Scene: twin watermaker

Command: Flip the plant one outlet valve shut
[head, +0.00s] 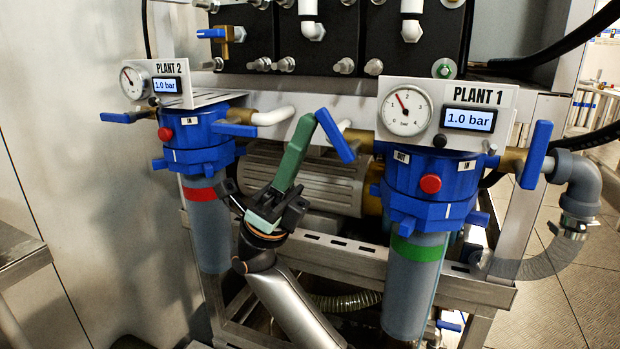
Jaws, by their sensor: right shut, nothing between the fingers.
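Plant one is the blue filter head (428,183) on the right under the "PLANT 1" sign (478,95), with a green-banded grey housing (410,285) below. Its OUT label is on its left side. The outlet valve's blue lever (337,136) stands there, slanting from upper left down to lower right. My right gripper (306,122) has green fingers and is shut and empty. Its tips are just left of the lever's upper end; I cannot tell whether they touch. My left gripper is not in view.
Plant one's inlet lever (536,155) is at the right, beside a grey hose elbow (578,180). Plant two (195,140), with a red band, stands at the left with its own blue levers. A ribbed motor (325,190) sits behind my gripper. Both displays read 1.0 bar.

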